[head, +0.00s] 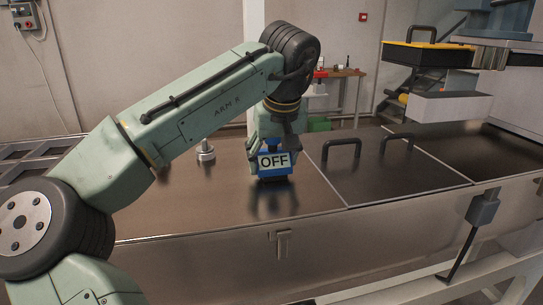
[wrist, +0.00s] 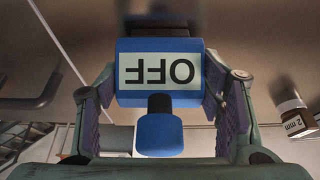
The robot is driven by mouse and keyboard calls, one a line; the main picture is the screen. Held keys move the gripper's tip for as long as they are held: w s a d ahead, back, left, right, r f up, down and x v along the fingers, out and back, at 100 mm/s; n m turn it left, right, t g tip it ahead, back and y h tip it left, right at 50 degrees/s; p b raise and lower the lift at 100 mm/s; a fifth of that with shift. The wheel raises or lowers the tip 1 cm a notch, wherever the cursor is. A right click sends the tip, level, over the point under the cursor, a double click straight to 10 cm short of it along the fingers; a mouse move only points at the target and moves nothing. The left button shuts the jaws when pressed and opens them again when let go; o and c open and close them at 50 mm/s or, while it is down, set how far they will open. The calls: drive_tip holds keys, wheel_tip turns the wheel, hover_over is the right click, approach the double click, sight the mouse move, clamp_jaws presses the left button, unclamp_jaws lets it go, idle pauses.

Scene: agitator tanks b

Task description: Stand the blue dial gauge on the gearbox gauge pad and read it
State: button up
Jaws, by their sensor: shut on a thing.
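The blue dial gauge (head: 273,168) is in my gripper, over the dark tank lid (head: 235,205). Its display reads OFF, upright in the head view and upside down in the wrist view (wrist: 160,45). My gripper (head: 276,142) points down, shut on the gauge from above; in the wrist view a finger stands on either side of its blue body. I cannot tell whether the gauge's foot touches the lid. A blue gearbox-like machine (head: 508,18) is at the top right, cut by the frame edge. I cannot make out a gauge pad on it.
A small metal piece (head: 205,152) stands left of the gauge; a piece in the wrist view (wrist: 292,117) is labelled 2 mm. Two dark handles (head: 341,148) rise from the lid panel at right. Bare lid lies in front.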

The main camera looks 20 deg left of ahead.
drive_tip(key=shift+f, duration=0.15)
drive_tip(key=o, duration=1.3)
